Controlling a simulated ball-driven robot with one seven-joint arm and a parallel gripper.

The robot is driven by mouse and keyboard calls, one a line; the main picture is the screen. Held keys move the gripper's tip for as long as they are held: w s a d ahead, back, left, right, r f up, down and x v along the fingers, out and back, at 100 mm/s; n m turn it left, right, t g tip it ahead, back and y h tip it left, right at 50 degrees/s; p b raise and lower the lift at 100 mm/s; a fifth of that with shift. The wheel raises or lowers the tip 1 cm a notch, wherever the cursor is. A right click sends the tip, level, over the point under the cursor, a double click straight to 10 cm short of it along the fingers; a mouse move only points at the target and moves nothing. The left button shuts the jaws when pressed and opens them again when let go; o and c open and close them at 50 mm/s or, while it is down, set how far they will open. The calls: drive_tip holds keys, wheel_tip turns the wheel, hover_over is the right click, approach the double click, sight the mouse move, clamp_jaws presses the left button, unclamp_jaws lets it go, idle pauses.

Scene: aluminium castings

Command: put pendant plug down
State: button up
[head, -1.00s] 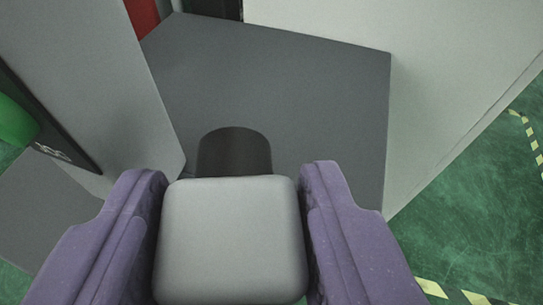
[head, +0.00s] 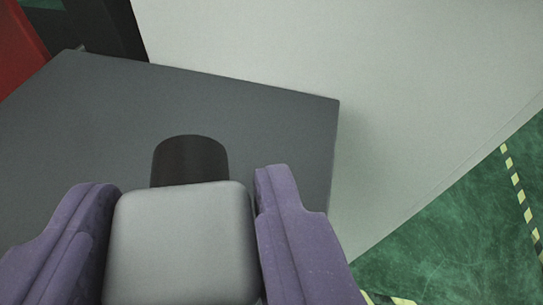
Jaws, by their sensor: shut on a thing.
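The pendant plug shows in the head view as a light grey rounded block (head: 181,245) with a dark cylindrical end (head: 190,160) pointing away from me. My gripper (head: 188,205) has purple fingers on the left and right of the grey block and is shut on it. The plug is in front of a dark grey flat surface (head: 110,105). I cannot tell whether the plug touches that surface. The lower part of the plug is cut off by the picture's bottom edge.
A large pale grey panel (head: 390,110) stands behind and to the right of the dark surface. A red part (head: 18,50) and a black part (head: 105,25) are at the upper left. Green floor (head: 450,230) with yellow-black tape (head: 519,190) lies at right.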

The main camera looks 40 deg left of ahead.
sight(249, 205)
drive_tip(key=w, duration=0.1)
drive_tip(key=w+a, duration=0.1)
drive_tip(key=w, duration=0.1)
drive_tip(key=shift+w+a+p, duration=0.2)
drive_tip(key=shift+w+p, duration=0.1)
drive_tip(key=shift+f+b, duration=1)
drive_tip(key=shift+f, duration=0.8)
drive_tip(key=shift+f, duration=0.1)
drive_tip(key=shift+f+b, duration=0.35)
drive_tip(key=shift+b, duration=0.2)
drive_tip(key=shift+f, duration=0.15)
drive_tip(key=o, duration=1.3)
drive_tip(key=shift+c, duration=0.2)
